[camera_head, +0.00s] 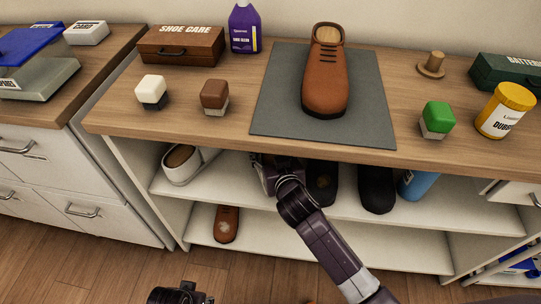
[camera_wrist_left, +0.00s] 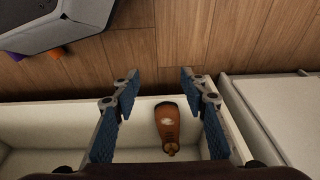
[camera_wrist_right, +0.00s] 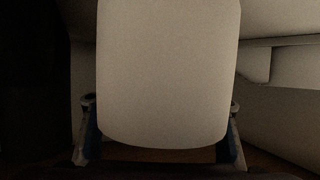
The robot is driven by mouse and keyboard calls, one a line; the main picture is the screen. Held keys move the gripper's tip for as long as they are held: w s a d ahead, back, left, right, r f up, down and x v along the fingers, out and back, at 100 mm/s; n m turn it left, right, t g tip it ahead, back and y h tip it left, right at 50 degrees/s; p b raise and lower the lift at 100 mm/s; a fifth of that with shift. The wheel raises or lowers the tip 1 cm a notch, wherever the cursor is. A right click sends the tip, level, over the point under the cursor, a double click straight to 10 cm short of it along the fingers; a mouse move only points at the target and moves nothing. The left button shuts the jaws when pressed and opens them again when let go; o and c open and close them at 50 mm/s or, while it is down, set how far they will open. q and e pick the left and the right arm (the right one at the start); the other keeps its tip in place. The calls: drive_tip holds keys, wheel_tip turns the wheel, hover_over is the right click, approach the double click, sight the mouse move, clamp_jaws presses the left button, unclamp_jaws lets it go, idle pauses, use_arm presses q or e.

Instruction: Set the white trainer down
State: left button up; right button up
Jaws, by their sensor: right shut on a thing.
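A white trainer (camera_head: 182,168) with a tan inside stands upright on the upper shelf under the counter, at the left. My right gripper (camera_head: 262,172) reaches into the same shelf bay, right of this trainer. In the right wrist view, a broad smooth white surface, taken as a white trainer (camera_wrist_right: 168,75), fills the space between the fingers, which are shut on it. In the head view the held part is hidden, and I cannot tell if it is the visible trainer. My left gripper (camera_wrist_left: 159,85) is open and empty, low in front of the shelves.
A brown shoe (camera_head: 227,223) lies on the lower shelf, also in the left wrist view (camera_wrist_left: 170,125). Dark shoes (camera_head: 377,188) and a blue bottle (camera_head: 418,184) stand right of my right gripper. On the counter, a brown shoe (camera_head: 326,80) stands on a grey mat (camera_head: 273,112).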

drive_tip(key=shift+w+f, duration=0.2)
drive_tip(key=shift+f, duration=0.65)
use_arm(q)
drive_tip(key=shift+w+r, duration=0.2)
drive_tip(key=shift+r, duration=0.4)
drive_tip(key=shift+w+r, duration=0.15)
drive_tip(key=shift+r, duration=0.45)
use_arm(e)
drive_tip(key=o, duration=1.6)
drive_tip(key=shift+d+f, duration=0.1)
drive_tip(key=shift+s, duration=0.1)
drive_tip(key=shift+s, duration=0.25)
use_arm(q)
wheel_tip(320, 180, down, 7)
drive_tip(key=s+p, duration=0.1)
drive_tip(key=s, duration=0.2)
drive_tip(key=shift+a+f+p, duration=0.15)
drive_tip(key=shift+p, duration=0.25)
use_arm(e)
drive_tip(key=v, duration=1.1)
drive_tip(key=shift+s+d+r, duration=0.1)
drive_tip(key=shift+s+r, duration=0.05)
drive_tip(key=shift+r, duration=0.05)
